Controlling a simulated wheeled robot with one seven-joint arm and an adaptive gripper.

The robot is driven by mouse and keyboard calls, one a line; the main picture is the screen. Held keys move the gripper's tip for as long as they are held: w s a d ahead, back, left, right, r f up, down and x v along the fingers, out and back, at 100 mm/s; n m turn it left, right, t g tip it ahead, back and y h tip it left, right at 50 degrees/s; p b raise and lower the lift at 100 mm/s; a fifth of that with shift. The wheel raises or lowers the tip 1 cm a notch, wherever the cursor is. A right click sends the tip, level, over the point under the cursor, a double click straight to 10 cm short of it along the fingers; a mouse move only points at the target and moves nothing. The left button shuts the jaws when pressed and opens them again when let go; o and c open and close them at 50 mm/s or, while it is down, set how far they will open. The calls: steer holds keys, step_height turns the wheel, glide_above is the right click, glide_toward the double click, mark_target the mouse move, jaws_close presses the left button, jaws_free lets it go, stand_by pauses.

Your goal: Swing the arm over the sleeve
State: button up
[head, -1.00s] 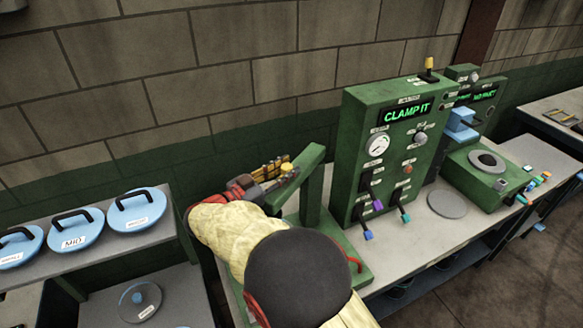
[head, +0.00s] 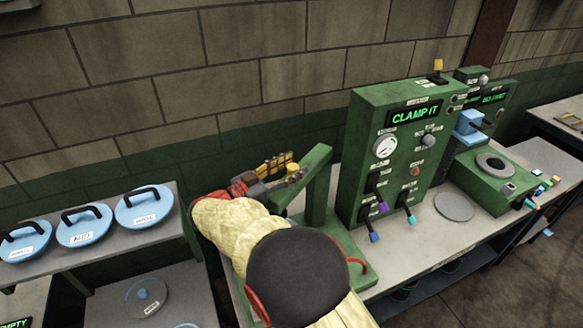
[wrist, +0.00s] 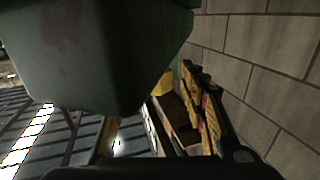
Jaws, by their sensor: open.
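My gripper (head: 286,169) is open, with yellow-and-black fingers, at the left side of the green swing arm (head: 301,179). The swing arm slopes from the top of a green post, its lower end toward my wrist. In the wrist view the green block filling the upper left looks like the end of this swing arm (wrist: 95,50). My gripper's fingers (wrist: 192,115) are to the right of it, and nothing shows held between them. I cannot tell if they touch it. I cannot make out the sleeve; my own arm covers much of the green base (head: 345,250).
A green control box (head: 405,150) reading "CLAMP IT", with levers, stands right of the swing arm. A grey disc (head: 454,207) lies on the bench beyond. Blue-lidded round items (head: 85,238) stand on a shelf at left. A block wall (head: 200,90) rises close behind.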

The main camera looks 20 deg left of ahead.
steer(key=shift+f, duration=0.1)
steer(key=v, duration=1.2)
stand_by(0.4)
steer(key=w+d+r+t+y+b, duration=0.1)
steer(key=w+d+r+y, duration=0.15)
steer(key=w, duration=0.25)
steer(key=w+d+r+n+y+b, duration=0.1)
steer(key=w+d+r+y+b, duration=0.1)
steer(key=w+r, duration=0.25)
steer(key=w+d+r+t+y+b, duration=0.1)
steer(key=w+d+r+y, duration=0.1)
steer(key=w, duration=0.3)
steer(key=d+r+n+g+y+b, duration=0.2)
steer(key=d+r+n+y+b, duration=0.2)
steer(key=d+y, duration=0.5)
steer(key=s+d+f+g+h+b, duration=0.2)
steer(key=s+d+f+g, duration=0.1)
steer(key=s+d+f, duration=0.5)
steer(key=s+d+f+g+h+b, duration=0.2)
steer(key=s+d+f, duration=0.7)
steer(key=s+d, duration=0.5)
steer(key=s+d+f+g+h+b, duration=0.3)
steer(key=s+d+f+g, duration=0.2)
steer(key=s+d+f, duration=0.3)
steer(key=s+d, duration=0.4)
steer(key=d, duration=0.1)
steer(key=shift+d+f, duration=0.3)
steer(key=shift+f, duration=0.05)
